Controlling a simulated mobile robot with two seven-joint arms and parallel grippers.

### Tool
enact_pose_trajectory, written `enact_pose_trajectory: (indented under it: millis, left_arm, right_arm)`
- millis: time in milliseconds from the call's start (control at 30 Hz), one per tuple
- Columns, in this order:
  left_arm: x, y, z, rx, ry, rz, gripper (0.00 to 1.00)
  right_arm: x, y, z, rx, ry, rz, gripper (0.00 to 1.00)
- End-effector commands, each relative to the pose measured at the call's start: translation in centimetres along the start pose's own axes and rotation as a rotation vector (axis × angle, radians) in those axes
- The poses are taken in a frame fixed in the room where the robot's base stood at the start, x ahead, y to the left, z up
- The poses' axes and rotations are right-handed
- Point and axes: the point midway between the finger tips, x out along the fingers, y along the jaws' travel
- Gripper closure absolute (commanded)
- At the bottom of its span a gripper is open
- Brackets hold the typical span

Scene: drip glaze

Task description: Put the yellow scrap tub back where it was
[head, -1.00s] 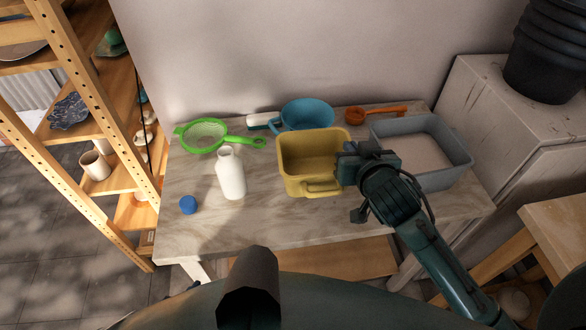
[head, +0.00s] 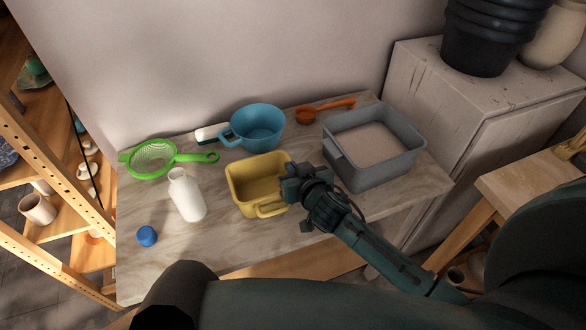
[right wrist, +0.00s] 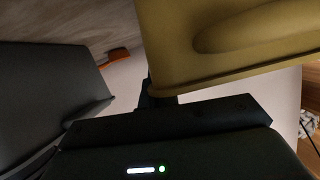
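The yellow scrap tub (head: 243,196) is upright over the front middle of the table, between the white bottle and the grey bin. Its handle faces the front. My right gripper (head: 288,186) is at the tub's right wall and looks shut on it. In the right wrist view the tub (right wrist: 235,70) fills the upper right, right against a dark finger; the other finger is hidden. The tub is low over the tabletop, but I cannot tell whether its base touches. My left gripper is not in view.
The white bottle (head: 187,197) and blue cap (head: 147,236) are left of the tub. A blue pot (head: 258,127), green strainer (head: 155,156) and orange scoop (head: 320,111) lie behind. A grey bin (head: 372,170) stands close on the right. The table (head: 215,238) is bare in front.

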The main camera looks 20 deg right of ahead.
Motion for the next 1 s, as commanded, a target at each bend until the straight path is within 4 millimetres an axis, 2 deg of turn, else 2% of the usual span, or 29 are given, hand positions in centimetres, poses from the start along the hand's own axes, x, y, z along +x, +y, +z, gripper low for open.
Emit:
enact_pose_trajectory:
  millis: [333, 633, 867, 933, 1000]
  left_arm:
    - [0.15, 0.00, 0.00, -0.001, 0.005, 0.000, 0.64]
    - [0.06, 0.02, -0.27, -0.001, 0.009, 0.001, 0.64]
    - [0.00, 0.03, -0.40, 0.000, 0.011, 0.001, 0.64]
    - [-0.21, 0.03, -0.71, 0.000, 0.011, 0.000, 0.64]
    - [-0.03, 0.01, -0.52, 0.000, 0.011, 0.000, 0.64]
  right_arm:
    - [0.16, 0.01, 0.36, 0.002, 0.001, 0.000, 1.00]
    - [0.11, 0.02, 0.29, 0.001, 0.000, 0.000, 0.76]
    - [0.07, 0.02, 0.15, 0.001, 0.001, 0.000, 0.76]
    - [-0.11, -0.01, -0.33, 0.000, 0.001, 0.000, 0.76]
    - [-0.80, -0.03, 0.07, 0.001, 0.000, -0.001, 0.76]
